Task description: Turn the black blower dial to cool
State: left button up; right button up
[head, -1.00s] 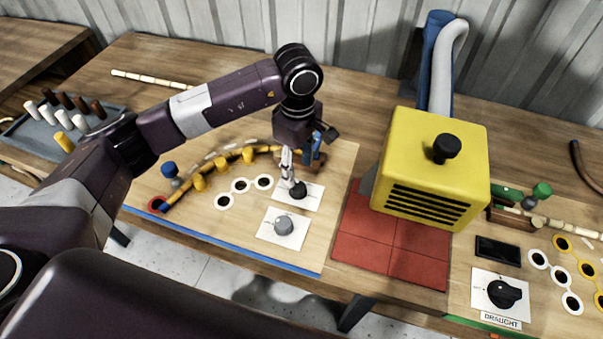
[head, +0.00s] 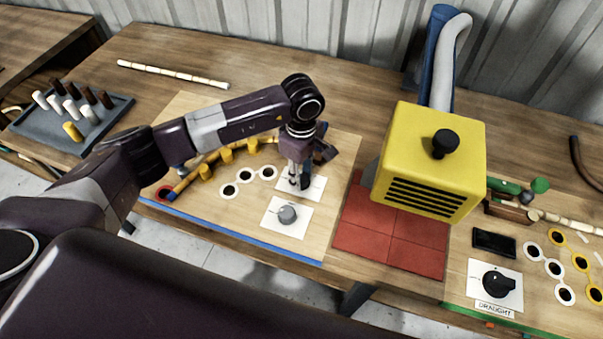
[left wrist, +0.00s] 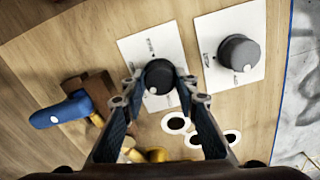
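A black dial (left wrist: 160,74) sits on a white plate (left wrist: 137,47) on the wooden board. A small white mark shows on its lower-left edge in the left wrist view; the plate's print is too small to read. My left gripper (head: 298,185) points down at this dial (head: 306,183), which it partly hides in the head view. In the left wrist view the left gripper's fingers (left wrist: 158,84) are apart, one on each side of the dial; I cannot tell whether they touch it. My right gripper is not in view.
A grey dial (head: 288,214) is close beside the black one on its own plate. A blue-tipped piece (left wrist: 62,110) lies near the fingers. The yellow machine (head: 430,150) stands to the right on red tiles (head: 400,240). Another black dial (head: 497,284), labelled DRAUGHT, is far right.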

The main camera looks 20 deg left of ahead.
pick_arm(q)
jog(key=c, duration=0.5)
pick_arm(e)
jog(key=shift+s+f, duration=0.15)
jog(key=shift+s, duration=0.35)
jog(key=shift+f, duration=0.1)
pick_arm(q)
jog(key=n+b, duration=0.2)
jog(key=shift+w+f+n+b, duration=0.1)
jog(key=shift+f+n+b, duration=0.05)
jog(key=shift+n+b, duration=0.15)
jog(key=n+b, duration=0.2)
jog(key=shift+n, duration=0.3)
jog(key=n+b, duration=0.2)
jog(key=n, duration=0.1)
jog(key=shift+n, duration=0.3)
jog(key=shift+r+n+b, duration=0.2)
jog(key=shift+n+b, duration=0.9)
jog(key=shift+n, duration=0.5)
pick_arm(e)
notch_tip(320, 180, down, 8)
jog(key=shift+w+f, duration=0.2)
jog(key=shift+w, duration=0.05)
